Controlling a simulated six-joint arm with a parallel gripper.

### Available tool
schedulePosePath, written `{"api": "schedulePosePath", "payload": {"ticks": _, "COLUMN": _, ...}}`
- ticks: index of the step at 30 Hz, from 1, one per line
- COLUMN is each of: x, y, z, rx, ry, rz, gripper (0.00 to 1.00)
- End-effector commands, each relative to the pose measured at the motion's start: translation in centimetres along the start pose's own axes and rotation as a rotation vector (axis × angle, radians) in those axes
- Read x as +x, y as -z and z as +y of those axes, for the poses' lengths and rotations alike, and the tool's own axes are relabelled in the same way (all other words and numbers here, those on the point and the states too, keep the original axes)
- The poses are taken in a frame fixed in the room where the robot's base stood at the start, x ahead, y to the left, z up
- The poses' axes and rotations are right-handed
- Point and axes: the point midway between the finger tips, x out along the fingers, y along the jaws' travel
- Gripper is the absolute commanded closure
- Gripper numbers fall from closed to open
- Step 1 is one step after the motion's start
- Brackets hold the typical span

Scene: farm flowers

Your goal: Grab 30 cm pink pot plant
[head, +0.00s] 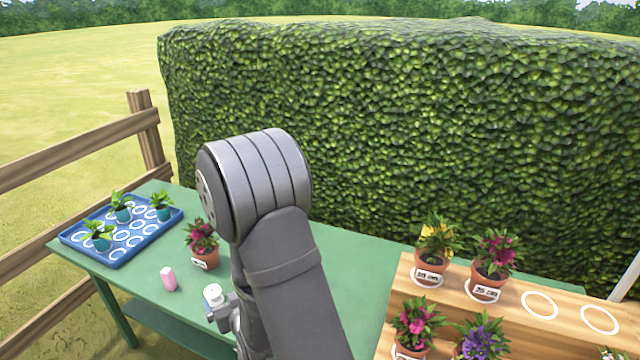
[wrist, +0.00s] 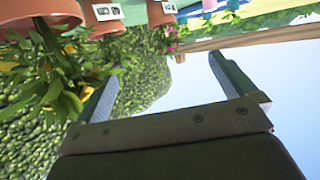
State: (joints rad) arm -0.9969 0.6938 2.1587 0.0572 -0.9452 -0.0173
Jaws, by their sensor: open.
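In the head view, a potted plant with magenta-pink flowers (head: 495,270) stands at the back of the wooden stand. Another with bright pink flowers (head: 418,325) stands lower at its front left. A third with dark pink flowers (head: 202,245) stands on the green table, left of my arm. Their label sizes are too small to read surely. My gripper (wrist: 165,90) shows in the wrist view, open, with nothing between its fingers. That view is upside down, with terracotta pots (wrist: 102,18) along its top, apart from the fingers. My arm largely hides the gripper in the head view.
The wooden stand (head: 450,295) also holds yellow (head: 436,245) and purple (head: 482,338) flowers and has empty white rings. On the green table (head: 345,290) lie a blue tray (head: 125,255) of small plants and a pink object (head: 168,278). A hedge (head: 400,130) stands behind.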

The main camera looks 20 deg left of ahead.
Motion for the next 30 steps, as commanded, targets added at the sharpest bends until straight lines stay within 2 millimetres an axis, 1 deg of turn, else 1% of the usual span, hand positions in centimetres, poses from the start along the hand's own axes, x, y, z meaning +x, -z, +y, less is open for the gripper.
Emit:
{"api": "schedulePosePath", "payload": {"ticks": 4, "x": 0.4, "y": 0.0, "z": 0.1, "rx": -0.004, "ry": -0.003, "rz": -0.006, "gripper": 0.00}}
{"api": "schedulePosePath", "payload": {"ticks": 5, "x": 0.7, "y": 0.1, "z": 0.2, "rx": -0.007, "ry": -0.006, "rz": -0.011, "gripper": 0.00}}
{"api": "schedulePosePath", "payload": {"ticks": 7, "x": 2.0, "y": 0.1, "z": 0.6, "rx": -0.024, "ry": -0.018, "rz": -0.034, "gripper": 0.00}}
{"api": "schedulePosePath", "payload": {"ticks": 8, "x": 2.8, "y": 0.2, "z": 0.8, "rx": -0.033, "ry": -0.024, "rz": -0.049, "gripper": 0.00}}
{"api": "schedulePosePath", "payload": {"ticks": 11, "x": 6.1, "y": 0.4, "z": 1.8, "rx": -0.073, "ry": -0.046, "rz": -0.121, "gripper": 0.00}}
{"api": "schedulePosePath", "payload": {"ticks": 12, "x": 7.5, "y": 0.6, "z": 2.2, "rx": -0.091, "ry": -0.052, "rz": -0.155, "gripper": 0.00}}
{"api": "schedulePosePath", "payload": {"ticks": 15, "x": 10.9, "y": 1.1, "z": 3.2, "rx": -0.133, "ry": -0.055, "rz": -0.242, "gripper": 0.00}}
{"api": "schedulePosePath", "payload": {"ticks": 18, "x": 13.9, "y": 1.9, "z": 4.0, "rx": -0.168, "ry": -0.040, "rz": -0.328, "gripper": 0.00}}
{"api": "schedulePosePath", "payload": {"ticks": 21, "x": 16.4, "y": 3.0, "z": 4.6, "rx": -0.200, "ry": -0.006, "rz": -0.409, "gripper": 0.00}}
{"api": "schedulePosePath", "payload": {"ticks": 24, "x": 18.5, "y": 4.5, "z": 5.0, "rx": -0.230, "ry": 0.045, "rz": -0.482, "gripper": 0.00}}
{"api": "schedulePosePath", "payload": {"ticks": 26, "x": 19.6, "y": 5.4, "z": 5.2, "rx": -0.250, "ry": 0.085, "rz": -0.522, "gripper": 0.00}}
{"api": "schedulePosePath", "payload": {"ticks": 27, "x": 20.2, "y": 6.1, "z": 5.3, "rx": -0.261, "ry": 0.114, "rz": -0.546, "gripper": 0.00}}
{"api": "schedulePosePath", "payload": {"ticks": 30, "x": 21.4, "y": 8.0, "z": 5.3, "rx": -0.295, "ry": 0.199, "rz": -0.600, "gripper": 0.00}}
